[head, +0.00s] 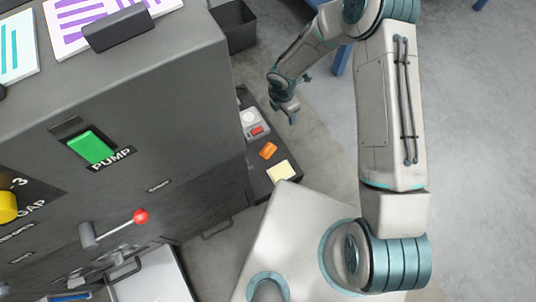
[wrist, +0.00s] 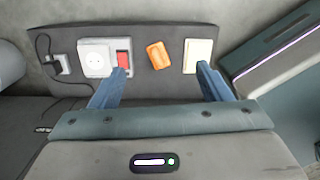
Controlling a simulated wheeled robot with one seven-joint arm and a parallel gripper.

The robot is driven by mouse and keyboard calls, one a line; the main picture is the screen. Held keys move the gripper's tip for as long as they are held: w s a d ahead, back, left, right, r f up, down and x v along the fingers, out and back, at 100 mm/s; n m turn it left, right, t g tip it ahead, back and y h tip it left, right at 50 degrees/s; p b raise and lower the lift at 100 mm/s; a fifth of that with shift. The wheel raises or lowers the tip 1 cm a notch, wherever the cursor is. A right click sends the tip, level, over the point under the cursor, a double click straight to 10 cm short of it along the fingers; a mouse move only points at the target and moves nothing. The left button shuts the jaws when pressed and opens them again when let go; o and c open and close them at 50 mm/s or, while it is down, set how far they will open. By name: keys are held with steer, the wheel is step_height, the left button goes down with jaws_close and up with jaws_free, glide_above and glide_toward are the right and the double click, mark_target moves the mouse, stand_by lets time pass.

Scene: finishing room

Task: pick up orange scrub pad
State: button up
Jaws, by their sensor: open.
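The orange scrub pad (head: 268,150) lies on a dark low surface beside the grey machine in the head view. In the wrist view the orange scrub pad (wrist: 158,55) lies between a red-switched grey box and a pale yellow pad, ahead of the fingertips. My gripper (head: 289,111) is above and right of that surface in the head view. In the wrist view my gripper (wrist: 160,70) has its two blue fingers spread apart, with nothing between them. The orange pad shows beyond the gap between the fingertips, apart from both.
A grey box with a round socket and red switch (wrist: 97,58) is left of the pad. A pale yellow pad (wrist: 198,55) is right of it. The dark surface (wrist: 140,85) also bears a small plug with a black cable (wrist: 62,64). The grey machine (head: 150,110) stands close at left.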

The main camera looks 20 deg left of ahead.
steer(key=s+a+f+n+b, duration=0.1)
steer(key=s+a+f+n, duration=0.1)
steer(key=f, duration=0.4)
steer(key=s+a+f+n+b, duration=0.1)
steer(key=s+a+f, duration=0.15)
steer(key=f, duration=0.25)
steer(key=b, duration=0.3)
glide_above(268, 147)
steer(key=shift+g+y, duration=0.3)
steer(key=shift+g, duration=0.1)
step_height(268, 147, down, 7)
steer(key=shift+a+f, duration=0.15)
steer(key=shift+f, duration=0.05)
steer(key=shift+f+b, duration=1.35)
steer(key=shift+f, duration=1.85)
steer(key=c, duration=1.2)
steer(key=shift+o, duration=0.2)
steer(key=shift+r, duration=0.1)
steer(key=shift+r+p, duration=0.4)
steer(key=shift+r, duration=0.1)
steer(key=r, duration=0.1)
steer(key=r+p, duration=0.2)
steer(key=r, duration=0.1)
steer(key=shift+w+d, duration=0.15)
steer(key=shift+d, duration=0.2)
steer(key=w+d+r+p, duration=0.3)
steer(key=d+r, duration=0.3)
steer(key=d, duration=0.4)
steer(key=shift+w+d, duration=0.3)
steer(key=shift+w, duration=0.1)
